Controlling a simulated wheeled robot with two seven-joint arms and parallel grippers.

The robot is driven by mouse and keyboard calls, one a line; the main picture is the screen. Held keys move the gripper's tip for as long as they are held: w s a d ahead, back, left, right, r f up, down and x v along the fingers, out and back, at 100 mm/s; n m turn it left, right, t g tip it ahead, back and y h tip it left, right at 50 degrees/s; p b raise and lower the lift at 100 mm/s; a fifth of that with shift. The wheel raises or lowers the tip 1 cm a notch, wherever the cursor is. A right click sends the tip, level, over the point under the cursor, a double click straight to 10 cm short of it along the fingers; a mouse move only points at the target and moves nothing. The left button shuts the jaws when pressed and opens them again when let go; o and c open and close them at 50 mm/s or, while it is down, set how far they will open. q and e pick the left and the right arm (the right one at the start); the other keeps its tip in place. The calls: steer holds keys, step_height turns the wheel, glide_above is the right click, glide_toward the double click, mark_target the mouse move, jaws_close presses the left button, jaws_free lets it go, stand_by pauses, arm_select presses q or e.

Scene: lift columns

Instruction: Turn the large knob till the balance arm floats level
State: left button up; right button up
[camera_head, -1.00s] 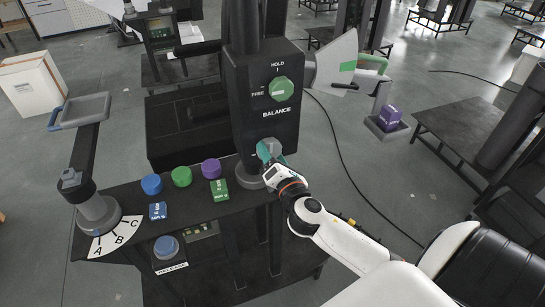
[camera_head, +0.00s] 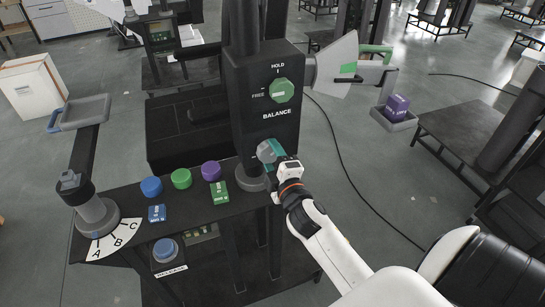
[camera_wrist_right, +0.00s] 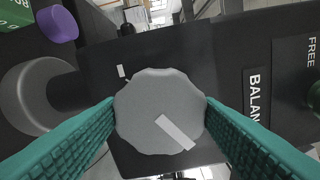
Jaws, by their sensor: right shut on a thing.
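The large grey knob (camera_head: 265,152) is low on the front of the black column (camera_head: 262,130), below the word BALANCE. In the right wrist view the knob (camera_wrist_right: 150,105) is round with a white stripe running diagonally toward its lower right. My right gripper (camera_head: 272,151) is shut on it, with a teal finger on each side. The arm looks near level. My left gripper is out of view.
A green HOLD/FREE knob (camera_head: 281,91) is above the large knob. Blue, green and purple discs (camera_head: 211,170) and small labelled blocks (camera_head: 157,213) lie on the dark bench. A post with an A-B-C dial (camera_head: 114,237) is at left. A dark table (camera_head: 455,130) stands right of the pan.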

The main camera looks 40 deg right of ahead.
steer(key=m, duration=0.4)
steer(key=shift+m+p, duration=0.35)
steer(key=shift+m, duration=0.05)
stand_by(0.4)
steer(key=o, duration=1)
steer(key=shift+d, duration=0.1)
steer(key=shift+c, duration=0.2)
steer(key=shift+s+a+f, duration=0.15)
steer(key=shift+s+a, duration=0.05)
steer(key=shift+s, duration=0.35)
steer(key=b+v, duration=0.3)
steer(key=v, duration=0.8)
